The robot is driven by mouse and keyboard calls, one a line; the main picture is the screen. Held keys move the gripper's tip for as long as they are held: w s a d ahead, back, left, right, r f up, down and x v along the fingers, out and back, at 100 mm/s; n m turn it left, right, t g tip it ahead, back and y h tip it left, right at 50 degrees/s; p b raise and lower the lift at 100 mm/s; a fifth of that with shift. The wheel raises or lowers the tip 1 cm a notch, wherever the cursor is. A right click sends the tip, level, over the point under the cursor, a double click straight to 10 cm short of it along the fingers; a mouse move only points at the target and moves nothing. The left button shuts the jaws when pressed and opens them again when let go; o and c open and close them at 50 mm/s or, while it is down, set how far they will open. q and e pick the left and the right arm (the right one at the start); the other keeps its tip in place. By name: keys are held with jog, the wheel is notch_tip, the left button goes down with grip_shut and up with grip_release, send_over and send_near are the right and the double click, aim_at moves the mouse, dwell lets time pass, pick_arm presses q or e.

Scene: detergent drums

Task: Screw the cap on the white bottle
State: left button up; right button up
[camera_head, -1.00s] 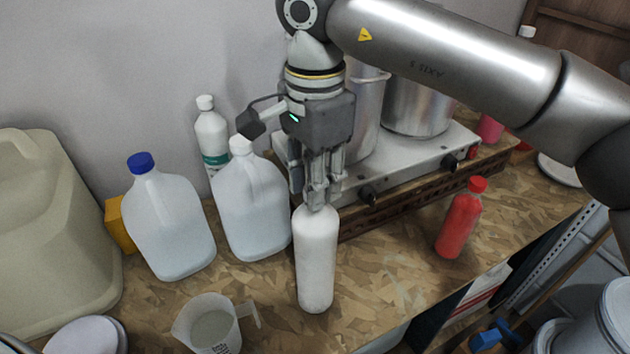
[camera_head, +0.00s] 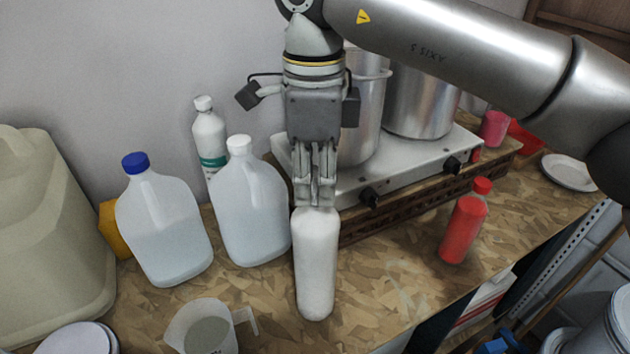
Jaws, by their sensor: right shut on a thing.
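The white bottle (camera_head: 316,265) stands upright on the chipboard worktop near its front edge. My right gripper (camera_head: 316,200) comes straight down from above and its fingers are shut at the bottle's top. The cap is hidden between the fingers, so I cannot see it or how it sits on the neck. My left gripper is not in view.
Close left of the bottle are a white-capped jug (camera_head: 250,215), a blue-capped jug (camera_head: 165,225) and a measuring jug (camera_head: 207,330). Behind is a steel stove (camera_head: 410,172) with pots (camera_head: 420,100). A red bottle (camera_head: 464,225) stands to the right, with clear worktop between.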

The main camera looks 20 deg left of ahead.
jog(key=shift+f+m, duration=0.15)
jog(key=shift+m, duration=1.05)
jog(key=shift+b, duration=0.3)
jog(key=m+b, duration=0.1)
jog(key=m, duration=0.2)
jog(key=shift+f+m, duration=0.15)
jog(key=shift+m, duration=0.15)
jog(key=shift+m+b, duration=0.4)
jog(key=shift+m, duration=0.6)
jog(key=o, duration=0.7)
jog(key=shift+o, duration=0.9)
jog(key=shift+w, duration=0.1)
jog(key=shift+r+p, duration=0.3)
jog(key=shift+r, duration=0.05)
